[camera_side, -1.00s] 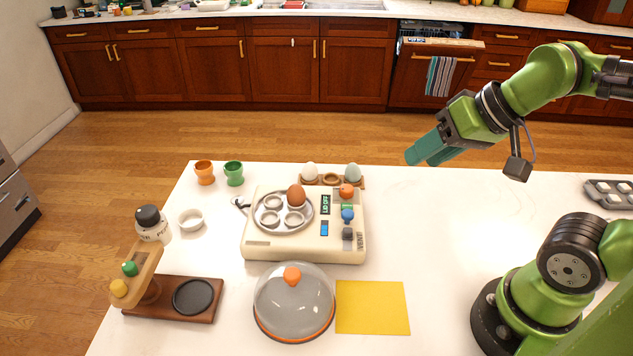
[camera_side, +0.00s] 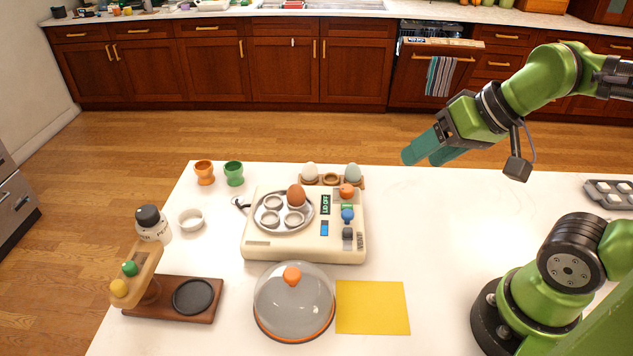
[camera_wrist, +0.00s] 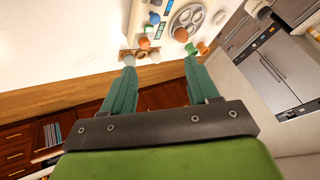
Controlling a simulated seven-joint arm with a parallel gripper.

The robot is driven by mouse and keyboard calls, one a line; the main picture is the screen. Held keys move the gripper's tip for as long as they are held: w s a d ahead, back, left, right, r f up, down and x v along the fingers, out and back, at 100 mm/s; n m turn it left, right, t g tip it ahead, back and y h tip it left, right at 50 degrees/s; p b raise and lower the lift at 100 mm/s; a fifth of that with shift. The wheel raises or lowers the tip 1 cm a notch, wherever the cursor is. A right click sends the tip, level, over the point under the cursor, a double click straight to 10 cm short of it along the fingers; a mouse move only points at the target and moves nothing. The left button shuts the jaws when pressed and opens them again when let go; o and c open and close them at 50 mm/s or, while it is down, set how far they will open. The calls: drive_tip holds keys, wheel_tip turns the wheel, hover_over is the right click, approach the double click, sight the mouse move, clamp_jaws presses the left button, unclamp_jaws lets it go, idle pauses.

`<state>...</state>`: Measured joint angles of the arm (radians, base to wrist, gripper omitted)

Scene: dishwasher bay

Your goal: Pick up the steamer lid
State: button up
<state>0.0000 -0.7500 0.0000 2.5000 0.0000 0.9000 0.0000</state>
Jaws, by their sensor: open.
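The steamer lid (camera_side: 294,302) is a clear grey dome with an orange rim and an orange knob (camera_side: 292,276). It sits on the white counter in front of the egg steamer (camera_side: 262,246), left of a yellow cloth. My gripper (camera_side: 421,157) is open and empty, in the air above the counter to the right of the steamer, well apart from the lid. Its teal fingers (camera_wrist: 158,75) also show spread in the wrist view, with nothing between them. I cannot make out the lid in the wrist view.
The steamer tray holds a brown egg (camera_side: 296,195). A wooden holder with two pale eggs (camera_side: 331,180) stands behind it. Two egg cups (camera_side: 233,174), a white bowl (camera_side: 191,219) and a wooden stand (camera_side: 172,300) are left. The yellow cloth (camera_side: 372,307) lies flat beside the lid.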

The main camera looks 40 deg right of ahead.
drive_tip(key=m+g+h, duration=0.2)
drive_tip(key=m+g, duration=0.5)
drive_tip(key=m, duration=0.2)
hover_over(292, 273)
drive_tip(key=shift+m, duration=0.3)
wheel_tip(292, 273, down, 11)
drive_tip(key=shift+w+d+r, duration=0.1)
drive_tip(key=shift+w, duration=0.05)
drive_tip(key=shift+s+f, duration=0.2)
drive_tip(key=shift+f, duration=2.55)
